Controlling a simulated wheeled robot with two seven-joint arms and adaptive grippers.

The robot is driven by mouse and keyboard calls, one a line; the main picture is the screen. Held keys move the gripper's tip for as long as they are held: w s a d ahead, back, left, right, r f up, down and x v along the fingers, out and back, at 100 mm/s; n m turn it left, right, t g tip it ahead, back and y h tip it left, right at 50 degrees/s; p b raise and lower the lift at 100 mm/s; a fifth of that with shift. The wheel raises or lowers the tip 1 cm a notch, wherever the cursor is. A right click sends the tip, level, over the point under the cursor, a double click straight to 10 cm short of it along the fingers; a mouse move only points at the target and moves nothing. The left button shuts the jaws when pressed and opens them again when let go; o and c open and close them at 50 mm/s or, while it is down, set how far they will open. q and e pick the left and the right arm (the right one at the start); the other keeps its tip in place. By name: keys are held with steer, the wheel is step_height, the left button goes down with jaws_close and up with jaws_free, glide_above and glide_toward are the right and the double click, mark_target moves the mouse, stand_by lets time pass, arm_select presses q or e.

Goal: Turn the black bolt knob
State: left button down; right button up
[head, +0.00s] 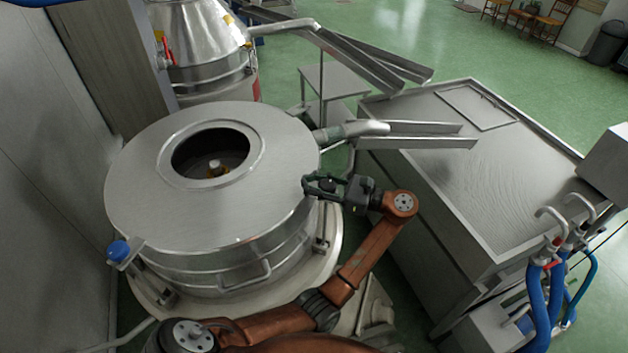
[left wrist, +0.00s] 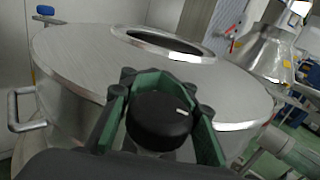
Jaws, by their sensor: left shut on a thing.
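The black bolt knob (left wrist: 160,121) is round with a short white mark on its face. It sits at the right rim of the large steel drum (head: 140,195), and it also shows small and dark in the head view (head: 327,185). My left gripper (head: 314,184) reaches it from the right, at the drum's edge. In the left wrist view its green fingers (left wrist: 160,100) are shut on the knob, one on each side. The white mark points toward the right. My right gripper is not in view.
The drum's lid has a round opening (head: 210,152). A spout (head: 355,130) and steel chute (head: 425,135) lie just behind my gripper. A steel vat (head: 480,160) stands to the right, with blue hoses (head: 537,300) at its front corner. Green floor is open at the back.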

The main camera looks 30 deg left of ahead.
arm_select(q)
steer(key=shift+s+f+n+g, duration=0.2)
steer(key=shift+n+g, duration=0.2)
steer(key=shift+g, duration=0.4)
steer(key=shift+s, duration=0.1)
steer(key=shift+r, duration=0.15)
stand_by(0.6)
steer(key=c, duration=1.7)
jaws_free()
steer(key=shift+o, duration=0.2)
steer(key=shift+r, duration=0.1)
step_height(320, 180, up, 10)
